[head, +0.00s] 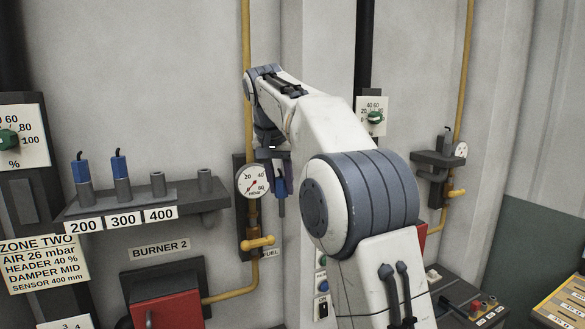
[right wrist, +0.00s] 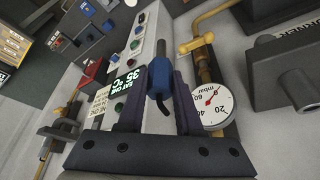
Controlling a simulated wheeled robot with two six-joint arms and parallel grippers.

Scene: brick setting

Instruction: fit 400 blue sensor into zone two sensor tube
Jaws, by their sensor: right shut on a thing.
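My right gripper (head: 273,158) is shut on a blue sensor (head: 280,186), held in front of the wall beside the round gauge. In the right wrist view the sensor (right wrist: 160,80) sits between the fingers (right wrist: 163,95), its dark lead on the near side and grey rod pointing away. The holder labelled 400 (head: 161,215) has an empty grey cup (head: 158,184). Another empty grey tube (head: 205,182) stands at the right of the same bracket. I cannot tell for sure which tube is zone two's. My left gripper is not in view.
Blue sensors stand in the 200 (head: 81,170) and 300 (head: 119,165) cups. A zone two card (head: 42,263) reads sensor 400 mm. A yellow pipe with a gauge (head: 252,181) and valve (head: 258,242) stands close to my gripper. A dark bracket (head: 437,158) is at right.

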